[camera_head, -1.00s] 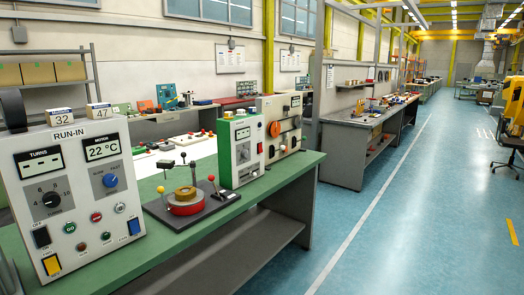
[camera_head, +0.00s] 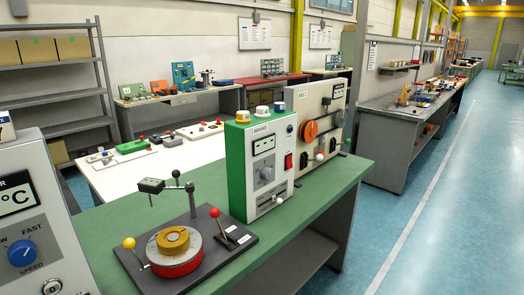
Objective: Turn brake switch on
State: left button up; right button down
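The brake box (camera_head: 264,162), green and white with the label BRAKE, stands upright on the green workbench. Its front carries a small display (camera_head: 263,145), a grey rotary knob (camera_head: 266,172) and a red rocker switch (camera_head: 288,161). A white round button sits low on its front. I cannot tell the rocker's position at this size. Neither of my grippers is in view.
A dark plate (camera_head: 190,250) with a red and brass disc and ball-topped levers lies in front of the box. The belt box (camera_head: 318,130) stands behind it. A grey panel with a blue knob (camera_head: 22,253) is at near left. Aisle floor (camera_head: 440,220) at right is clear.

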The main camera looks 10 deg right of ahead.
aim_at(289, 163)
jog(key=i+l+u, duration=0.15)
jog(key=i+l, duration=0.15)
jog(key=i, duration=0.15)
jog(key=i+l+u, duration=0.2)
jog(key=i+l, duration=0.1)
jog(key=i, duration=0.1)
